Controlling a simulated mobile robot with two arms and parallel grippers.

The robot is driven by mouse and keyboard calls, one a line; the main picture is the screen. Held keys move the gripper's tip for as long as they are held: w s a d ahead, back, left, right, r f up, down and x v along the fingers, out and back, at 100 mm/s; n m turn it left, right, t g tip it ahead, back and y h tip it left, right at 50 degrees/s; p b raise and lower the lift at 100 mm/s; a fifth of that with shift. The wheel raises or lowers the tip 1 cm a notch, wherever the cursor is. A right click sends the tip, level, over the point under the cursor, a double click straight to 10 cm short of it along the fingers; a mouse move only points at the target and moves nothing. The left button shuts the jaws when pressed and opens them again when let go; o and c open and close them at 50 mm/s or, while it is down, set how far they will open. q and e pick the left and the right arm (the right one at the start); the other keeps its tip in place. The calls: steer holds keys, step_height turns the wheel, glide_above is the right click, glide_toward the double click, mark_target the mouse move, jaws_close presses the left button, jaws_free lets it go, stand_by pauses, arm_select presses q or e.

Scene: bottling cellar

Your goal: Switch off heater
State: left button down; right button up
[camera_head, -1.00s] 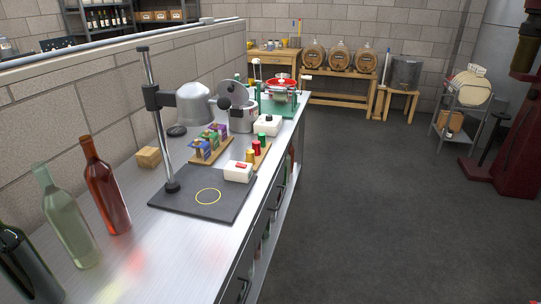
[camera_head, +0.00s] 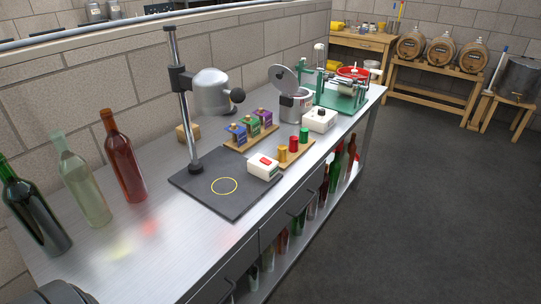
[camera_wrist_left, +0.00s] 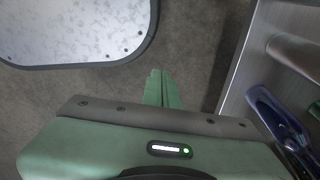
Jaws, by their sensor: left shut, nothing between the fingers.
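A white box with a red switch (camera_head: 263,165) sits on the front right part of a dark base plate (camera_head: 205,198) with a yellow ring. A post rises from this plate, and a grey dome-shaped hood with a black knob (camera_head: 212,92) is beside it. A second white box with a dark knob (camera_head: 320,121) stands beside a metal pot (camera_head: 293,107) with a raised lid. I cannot tell which control belongs to the heater, or the switch's position. In the left wrist view my left gripper (camera_wrist_left: 162,76) is shut and empty above the floor. My right gripper is not in view.
Glass bottles (camera_head: 124,158) stand on the bench's left. Colored cylinders (camera_head: 293,146) and small blocks (camera_head: 249,128) stand on wooden strips by the white boxes. A green machine (camera_head: 342,97) is at the far end. Floor (camera_head: 420,210) right of the bench is clear.

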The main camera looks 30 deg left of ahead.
arm_select(q)
steer(key=w+r+t+p, duration=0.15)
steer(key=w+r, duration=0.35)
steer(key=r, duration=0.7)
steer(key=w+r+p, duration=0.2)
steer(key=w+r, duration=0.3)
steer(key=r, duration=0.8)
steer(key=w+r+t+p, duration=0.15)
steer(key=w+r, duration=0.45)
steer(key=r, duration=0.6)
steer(key=w+a+r+t, duration=0.2)
steer(key=w+a+r, duration=0.3)
steer(key=w, duration=0.2)
steer(key=w+a+r+t+h, duration=0.1)
steer(key=w+a+r+t, duration=0.2)
steer(key=w+a+r, duration=0.2)
steer(key=w+a+r+t, duration=0.3)
steer(key=w+a+r, duration=0.2)
steer(key=w+r, duration=0.2)
steer(key=shift+w+a+m+p, duration=0.1)
steer(key=shift+w+m+p, duration=0.2)
steer(key=shift+w, duration=1.05)
steer(key=w+a+r+n+t, duration=0.1)
steer(key=w+a+r+t, duration=0.1)
steer(key=a+r, duration=0.4)
steer(key=shift+w+t, duration=0.3)
steer(key=shift+w, duration=0.35)
steer(key=shift+a, duration=0.1)
